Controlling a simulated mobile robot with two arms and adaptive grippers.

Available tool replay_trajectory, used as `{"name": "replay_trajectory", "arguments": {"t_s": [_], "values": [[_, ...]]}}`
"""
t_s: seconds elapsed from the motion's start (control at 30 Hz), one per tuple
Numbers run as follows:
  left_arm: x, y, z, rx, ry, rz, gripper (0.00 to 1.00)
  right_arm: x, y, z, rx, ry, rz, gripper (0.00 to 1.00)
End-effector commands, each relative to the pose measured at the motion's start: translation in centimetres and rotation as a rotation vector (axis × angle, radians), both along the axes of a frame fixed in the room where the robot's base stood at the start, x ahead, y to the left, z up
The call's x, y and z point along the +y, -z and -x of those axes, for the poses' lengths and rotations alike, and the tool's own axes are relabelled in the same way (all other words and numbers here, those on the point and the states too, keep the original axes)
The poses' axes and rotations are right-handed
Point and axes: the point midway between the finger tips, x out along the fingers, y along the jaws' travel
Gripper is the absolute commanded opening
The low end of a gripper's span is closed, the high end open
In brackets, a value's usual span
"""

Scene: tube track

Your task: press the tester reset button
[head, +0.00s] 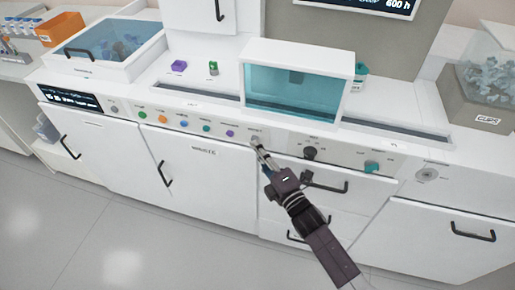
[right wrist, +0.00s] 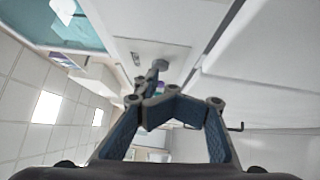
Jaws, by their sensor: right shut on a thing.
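A grey button (head: 256,140) sits under a small label at the right end of a row of coloured buttons on the white front panel (head: 280,148). The label is too small to read. My right gripper (head: 261,155) reaches up to this button, with its fingers closed together and their tips at it. In the right wrist view the grey round button (right wrist: 160,65) shows at the tips of the right gripper (right wrist: 157,78). The fingers partly hide it, and I cannot tell whether it is pushed in. My left gripper is not in view.
Several coloured buttons, among them a purple one (head: 230,133), lie left of the grey button. A black knob (head: 310,153) and a teal switch (head: 371,168) lie to its right. A drawer handle (head: 328,185) sticks out below. A glass-fronted box (head: 296,85) stands above.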

Motion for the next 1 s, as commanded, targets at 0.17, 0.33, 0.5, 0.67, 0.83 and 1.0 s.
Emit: {"name": "replay_trajectory", "arguments": {"t_s": [0.17,0.33,0.5,0.67,0.83,1.0], "values": [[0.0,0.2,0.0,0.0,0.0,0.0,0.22,-0.1,0.0,-0.3,-0.002,0.0,0.001,0.0],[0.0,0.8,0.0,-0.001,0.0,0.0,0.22,-0.6,0.0,-1.8,-0.002,0.001,0.001,0.0],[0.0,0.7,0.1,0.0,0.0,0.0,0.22,-0.8,-0.1,-2.0,0.0,0.004,0.001,0.0],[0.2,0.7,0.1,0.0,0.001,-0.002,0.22,-0.9,-0.1,-2.0,0.001,0.006,0.002,0.0],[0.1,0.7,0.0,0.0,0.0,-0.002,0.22,-1.6,0.1,-0.9,0.003,0.009,0.004,0.0],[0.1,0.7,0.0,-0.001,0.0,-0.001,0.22,-2.5,0.3,1.6,0.001,0.002,0.002,0.0]]}}
